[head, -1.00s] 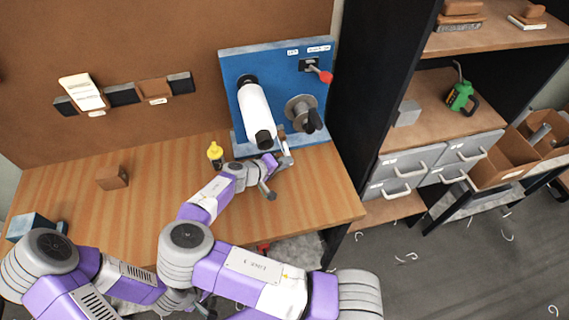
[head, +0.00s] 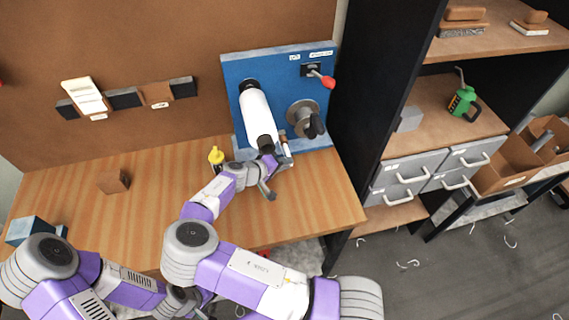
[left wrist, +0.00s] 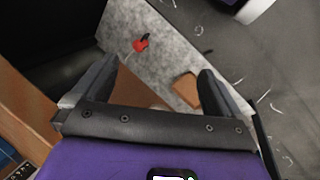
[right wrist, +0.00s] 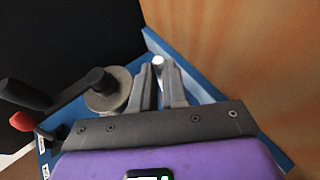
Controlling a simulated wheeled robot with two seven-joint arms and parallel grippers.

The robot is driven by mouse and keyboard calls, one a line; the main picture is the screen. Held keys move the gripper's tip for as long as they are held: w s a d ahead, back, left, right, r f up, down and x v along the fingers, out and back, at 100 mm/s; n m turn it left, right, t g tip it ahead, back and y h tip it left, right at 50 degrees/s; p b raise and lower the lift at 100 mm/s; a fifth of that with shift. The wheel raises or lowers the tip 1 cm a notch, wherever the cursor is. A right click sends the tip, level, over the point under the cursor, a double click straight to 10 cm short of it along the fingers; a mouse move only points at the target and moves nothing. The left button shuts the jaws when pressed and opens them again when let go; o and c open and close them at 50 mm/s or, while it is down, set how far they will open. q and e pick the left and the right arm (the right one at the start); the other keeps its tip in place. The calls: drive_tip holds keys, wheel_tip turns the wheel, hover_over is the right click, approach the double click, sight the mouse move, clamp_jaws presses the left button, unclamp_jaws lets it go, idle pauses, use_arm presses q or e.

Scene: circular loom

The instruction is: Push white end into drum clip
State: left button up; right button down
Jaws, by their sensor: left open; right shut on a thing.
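The white drum (head: 258,118) with its dark end sticks out of the blue board (head: 232,98). I cannot make out the drum clip. My right gripper (head: 284,146) is just right of the drum's lower end, in front of the board, and partly covers that end. In the right wrist view its fingers (right wrist: 155,80) are close together, shut on a small white end (right wrist: 158,62) that shows between the tips. My left gripper (left wrist: 157,78) is open and empty in its wrist view, above the floor area in front of the bench; the head view hides its fingers.
A grey spool with a dark crank (head: 303,118) and a red-knobbed lever (head: 322,79) are on the board, right of the drum. A yellow bottle (head: 216,156) stands beside my right forearm. A brown block (head: 113,181) is on the bench (head: 75,190). The bench's left half is mostly clear.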

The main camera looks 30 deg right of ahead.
drive_tip(key=shift+w, duration=0.2)
drive_tip(key=shift+w+d, duration=0.2)
drive_tip(key=shift+w, duration=0.3)
drive_tip(key=shift+w+b, duration=0.25)
drive_tip(key=shift+b, duration=0.1)
drive_tip(key=shift+w, duration=0.15)
drive_tip(key=c, duration=1.1)
unclamp_jaws()
drive_tip(key=shift+v, duration=3.75)
